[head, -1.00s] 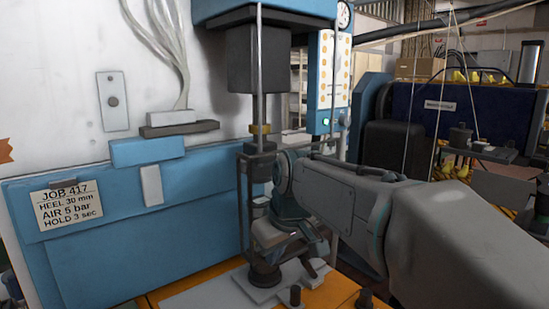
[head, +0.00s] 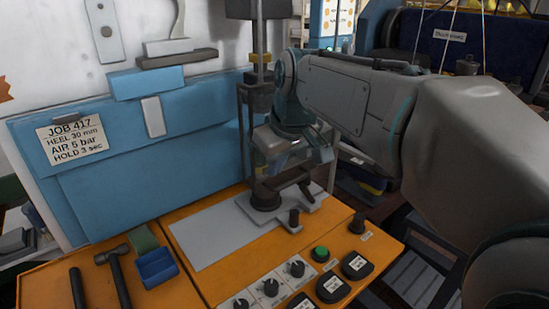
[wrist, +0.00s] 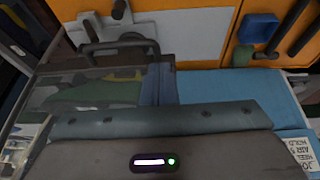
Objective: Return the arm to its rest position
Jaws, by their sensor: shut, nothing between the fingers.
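In the head view my grey arm reaches in from the right, bent down at the wrist. My gripper (head: 304,172) hangs from it in front of the press, above the grey press base (head: 312,206). The fingertips are hard to make out against the dark handle and clear guard there. The gripper is shut and I see nothing held in it. In the wrist view the clear guard (wrist: 70,98) with its dark handle (wrist: 118,47) lies close ahead of the hand. I cannot tell whether the hand touches it.
The orange bench (head: 45,285) carries a hammer (head: 114,272), a blue holder (head: 157,267), a green button (head: 320,254) and several black knobs. A blue panel (head: 150,180) with a job card (head: 75,136) stands left of the press. The pale plate (head: 215,232) is bare.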

